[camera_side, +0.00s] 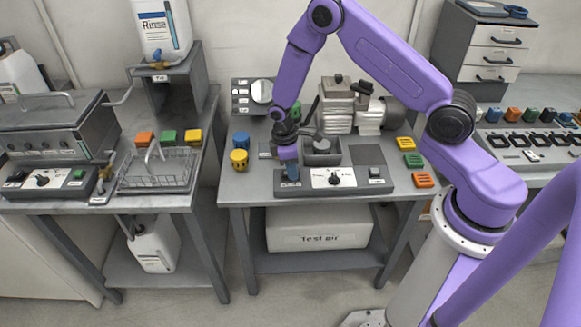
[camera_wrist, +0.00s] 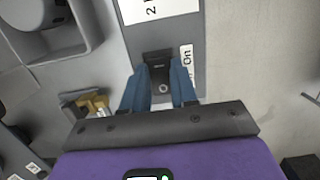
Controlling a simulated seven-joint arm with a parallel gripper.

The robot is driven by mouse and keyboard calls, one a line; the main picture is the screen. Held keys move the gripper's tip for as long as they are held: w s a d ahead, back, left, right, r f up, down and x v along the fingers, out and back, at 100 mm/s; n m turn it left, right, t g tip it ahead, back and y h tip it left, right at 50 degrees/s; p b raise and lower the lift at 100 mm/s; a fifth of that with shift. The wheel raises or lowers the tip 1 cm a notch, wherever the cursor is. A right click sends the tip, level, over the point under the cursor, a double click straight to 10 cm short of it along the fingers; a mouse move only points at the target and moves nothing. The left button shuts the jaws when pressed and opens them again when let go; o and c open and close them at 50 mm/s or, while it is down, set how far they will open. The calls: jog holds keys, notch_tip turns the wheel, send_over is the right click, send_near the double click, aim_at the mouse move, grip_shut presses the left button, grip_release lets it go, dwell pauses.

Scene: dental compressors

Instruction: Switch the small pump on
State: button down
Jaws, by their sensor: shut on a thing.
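My gripper (camera_side: 291,177), with blue fingers, points down at the left end of a grey control box (camera_side: 347,186) on the middle table. In the wrist view the fingers of my gripper (camera_wrist: 161,80) are closed on either side of a small black switch (camera_wrist: 158,59) on a grey panel. A white label (camera_wrist: 187,58) reading "On" lies right beside the switch. The lower part of the switch sits between the fingers. The side view does not show the switch, as the gripper covers it. I cannot tell which pump is the small one.
The control box has a white dial plate (camera_side: 333,178) in its middle. A beige and silver compressor (camera_side: 340,108) stands behind. Blue and yellow knobs (camera_side: 239,160) stand left of my gripper. Coloured blocks (camera_side: 413,160) line the right table edge. A wire basket (camera_side: 157,170) is on the left table.

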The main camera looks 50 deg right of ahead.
jog(key=shift+s+t+y, duration=0.1)
jog(key=shift+t+y, duration=0.2)
jog(key=c, duration=0.9)
grip_release()
jog(key=shift+r, duration=0.1)
jog(key=r, duration=1.7)
jog(key=shift+w+a+r, duration=0.1)
jog(key=shift+w+a, duration=0.25)
jog(key=shift+w, duration=0.05)
jog(key=shift+a, duration=0.1)
